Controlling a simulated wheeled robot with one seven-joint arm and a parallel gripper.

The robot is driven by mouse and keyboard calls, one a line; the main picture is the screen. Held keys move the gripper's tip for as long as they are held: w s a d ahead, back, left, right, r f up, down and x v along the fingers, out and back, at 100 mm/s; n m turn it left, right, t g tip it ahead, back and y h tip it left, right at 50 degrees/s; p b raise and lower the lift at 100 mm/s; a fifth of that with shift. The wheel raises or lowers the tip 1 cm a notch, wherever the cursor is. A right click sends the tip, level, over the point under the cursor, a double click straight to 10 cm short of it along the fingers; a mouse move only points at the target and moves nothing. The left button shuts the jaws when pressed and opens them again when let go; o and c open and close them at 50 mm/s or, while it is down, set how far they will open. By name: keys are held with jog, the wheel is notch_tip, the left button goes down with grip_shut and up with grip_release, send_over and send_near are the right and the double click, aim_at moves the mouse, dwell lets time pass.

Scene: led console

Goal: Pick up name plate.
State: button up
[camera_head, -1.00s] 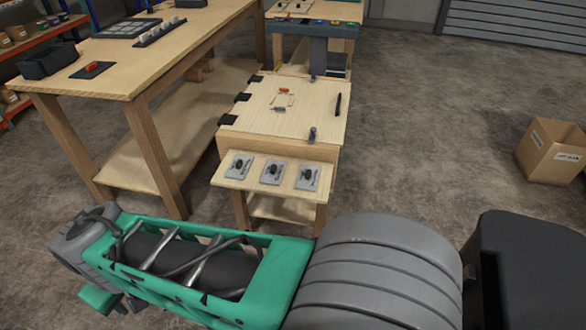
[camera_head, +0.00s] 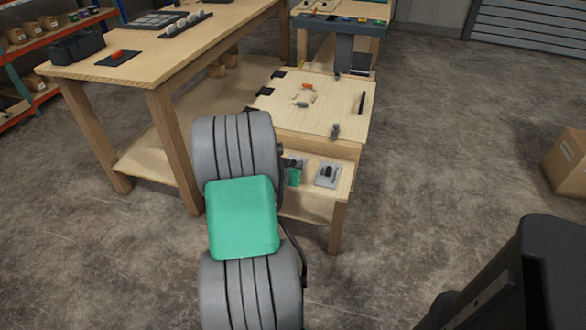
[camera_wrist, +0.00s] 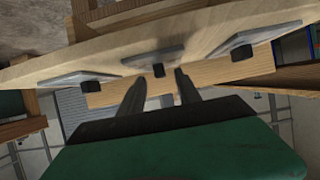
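Several grey plates with black knobs lie on the low wooden shelf in front of the small bench; I cannot tell which one is the name plate. In the wrist view three plates show: one at left (camera_wrist: 62,79), one in the middle (camera_wrist: 150,55) and one at right (camera_wrist: 250,36). My gripper (camera_wrist: 160,76) is open and empty, its fingers apart near the middle plate, not around it.
The small bench (camera_head: 345,98) has a light lid with a black handle and small orange parts. A long workbench (camera_head: 140,62) stands at left and a cardboard box (camera_head: 568,160) at right. The floor between bench and box is clear.

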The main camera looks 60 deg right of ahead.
jog(key=shift+x, duration=0.8)
jog(key=shift+w, duration=0.1)
grip_shut()
